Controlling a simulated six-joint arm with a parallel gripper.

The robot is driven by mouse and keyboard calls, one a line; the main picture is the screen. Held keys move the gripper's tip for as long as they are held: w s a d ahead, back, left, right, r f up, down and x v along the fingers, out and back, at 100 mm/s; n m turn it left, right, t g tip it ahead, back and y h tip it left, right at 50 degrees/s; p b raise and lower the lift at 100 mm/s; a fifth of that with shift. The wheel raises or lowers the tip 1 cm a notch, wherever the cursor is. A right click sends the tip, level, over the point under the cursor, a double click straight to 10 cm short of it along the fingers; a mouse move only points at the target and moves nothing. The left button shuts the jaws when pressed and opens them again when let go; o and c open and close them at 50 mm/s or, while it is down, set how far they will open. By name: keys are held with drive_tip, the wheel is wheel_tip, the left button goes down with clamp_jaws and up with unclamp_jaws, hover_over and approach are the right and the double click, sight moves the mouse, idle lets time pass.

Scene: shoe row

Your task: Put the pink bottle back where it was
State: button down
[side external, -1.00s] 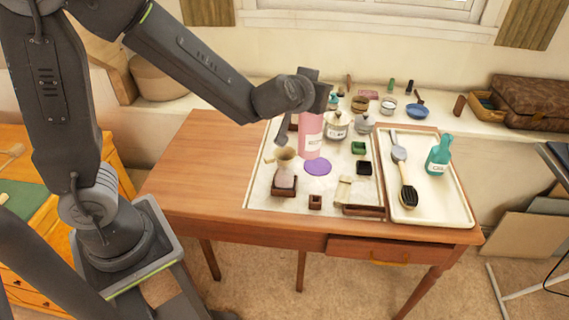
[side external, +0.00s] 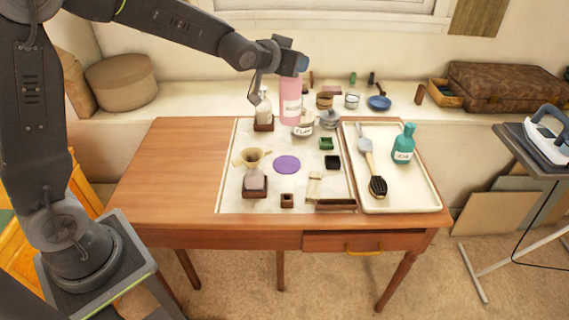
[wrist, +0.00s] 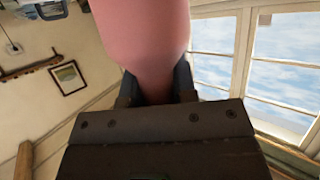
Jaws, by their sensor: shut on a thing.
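The pink bottle (side external: 290,102) is upright, with a pale label on its side, at the back of the white mat (side external: 230,190). My gripper (side external: 289,70) is shut on its upper end. In the wrist view the pink bottle (wrist: 146,35) fills the space between the fingers of my gripper (wrist: 157,88). Its base is partly hidden by a pale lidded jar (side external: 303,125), so I cannot tell whether it touches the mat. A flat purple disc (side external: 286,164) lies bare on the mat in front of it.
A small bottle on a dark base (side external: 264,121) stands close at left. A grey pot (side external: 329,119) is at right. A tray (side external: 429,192) holds a brush and a teal bottle (side external: 403,145). The table's left part is clear.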

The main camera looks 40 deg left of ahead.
drive_tip(key=s+a+f+m+g+h, duration=0.1)
drive_tip(key=a+f+m+h, duration=0.15)
drive_tip(key=a+f, duration=0.4)
drive_tip(key=s+a+f+m+h, duration=0.1)
drive_tip(key=a+f+m+h, duration=0.2)
drive_tip(key=a, duration=0.6)
drive_tip(key=w+d+f, duration=0.7)
drive_tip(key=d+f, duration=0.2)
drive_tip(key=f, duration=0.3)
drive_tip(key=shift+f+n, duration=0.3)
drive_tip(key=shift+n, duration=0.05)
drive_tip(key=shift+d, duration=0.1)
drive_tip(key=shift+f, duration=0.15)
drive_tip(key=c, duration=0.9)
unclamp_jaws()
